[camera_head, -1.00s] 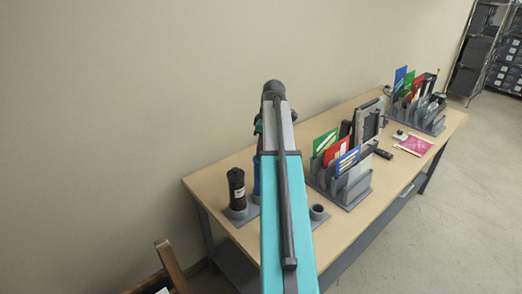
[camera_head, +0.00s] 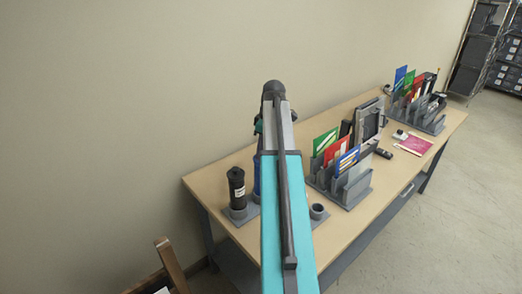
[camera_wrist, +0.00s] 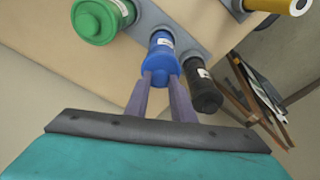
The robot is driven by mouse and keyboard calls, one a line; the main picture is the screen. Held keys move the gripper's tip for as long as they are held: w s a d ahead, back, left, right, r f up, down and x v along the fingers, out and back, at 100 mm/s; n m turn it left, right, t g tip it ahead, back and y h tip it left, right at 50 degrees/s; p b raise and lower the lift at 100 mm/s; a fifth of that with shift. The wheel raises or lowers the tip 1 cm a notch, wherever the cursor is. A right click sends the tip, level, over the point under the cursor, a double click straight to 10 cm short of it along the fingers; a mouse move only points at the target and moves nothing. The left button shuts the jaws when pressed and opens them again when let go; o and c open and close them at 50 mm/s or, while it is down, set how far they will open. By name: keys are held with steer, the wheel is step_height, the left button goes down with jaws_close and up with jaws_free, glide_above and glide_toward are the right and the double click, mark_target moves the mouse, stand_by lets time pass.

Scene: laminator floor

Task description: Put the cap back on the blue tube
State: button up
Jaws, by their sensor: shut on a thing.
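The blue tube (camera_wrist: 165,44) stands in a grey holder in the wrist view, with a white label on its side. A sliver of it also shows beside my arm in the head view (camera_head: 257,182). The blue cap (camera_wrist: 160,67) is at the tube's end, between the fingertips of my gripper (camera_wrist: 161,80). My gripper is shut on the cap. The cap lines up closely with the tube, but I cannot tell whether it is seated or just above it. In the head view my arm hides the cap and my fingers.
A black tube (camera_head: 237,190) stands close beside the blue one. A green-capped tube (camera_wrist: 97,21) and a yellow tube (camera_wrist: 285,6) are nearby. An empty round holder (camera_head: 318,212) and a grey sorter (camera_head: 346,195) with coloured cards stand on the table (camera_head: 355,225). The wall is behind.

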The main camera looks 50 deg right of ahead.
steer(key=o, duration=1.6)
steer(key=shift+r, duration=0.2)
steer(key=shift+r+p, duration=0.3)
steer(key=shift+r, duration=3)
jaws_close()
steer(key=shift+f+b, duration=1.25)
steer(key=shift+f, duration=1.8)
